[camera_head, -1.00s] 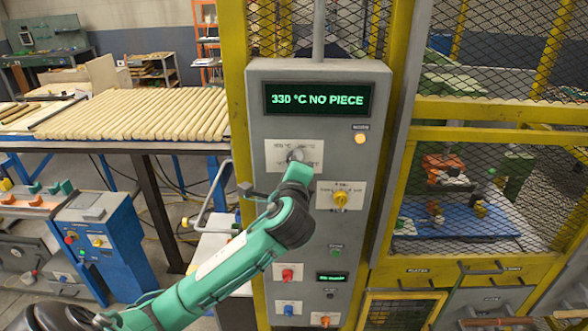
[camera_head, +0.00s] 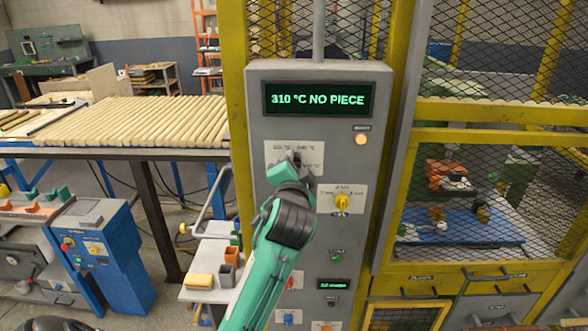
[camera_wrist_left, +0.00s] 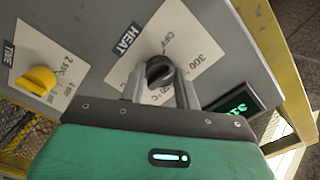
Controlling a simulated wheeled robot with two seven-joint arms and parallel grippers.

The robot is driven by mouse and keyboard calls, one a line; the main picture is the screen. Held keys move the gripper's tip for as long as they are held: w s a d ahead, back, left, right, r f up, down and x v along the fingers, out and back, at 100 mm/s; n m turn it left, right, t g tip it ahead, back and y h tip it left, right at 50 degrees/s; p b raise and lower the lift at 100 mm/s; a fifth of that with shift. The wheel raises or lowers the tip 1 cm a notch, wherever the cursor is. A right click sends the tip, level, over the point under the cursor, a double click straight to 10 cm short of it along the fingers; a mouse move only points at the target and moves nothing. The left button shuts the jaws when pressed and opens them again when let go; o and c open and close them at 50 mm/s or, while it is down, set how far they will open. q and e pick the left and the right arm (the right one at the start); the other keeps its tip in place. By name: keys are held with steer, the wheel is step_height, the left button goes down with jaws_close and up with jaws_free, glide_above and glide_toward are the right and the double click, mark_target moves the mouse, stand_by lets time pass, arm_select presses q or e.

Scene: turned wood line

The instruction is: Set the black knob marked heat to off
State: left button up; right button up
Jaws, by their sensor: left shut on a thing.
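The black heat knob (camera_wrist_left: 158,71) sits on a white plate lettered HEAT (camera_wrist_left: 176,40) on the grey control panel; the plate carries OFF and 300 markings. My left gripper (camera_wrist_left: 161,84) has a finger on each side of the knob and is shut on it. In the head view the left gripper (camera_head: 291,162) reaches the upper left plate of the panel, and its fingers and wrist largely hide the knob. The knob's exact pointer position is hard to read. The display (camera_head: 318,99) reads 310 °C NO PIECE.
A yellow knob (camera_head: 342,202) on its own plate is right of and below the heat plate; it also shows in the wrist view (camera_wrist_left: 37,80). Below are a green button (camera_head: 336,256) and other controls. A yellow mesh guard (camera_head: 500,110) stands on the right.

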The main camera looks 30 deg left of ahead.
arm_select(q)
steer(key=shift+f+n+b, duration=0.1)
steer(key=shift+n+b, duration=0.5)
steer(key=shift+n, duration=3)
steer(key=o, duration=1)
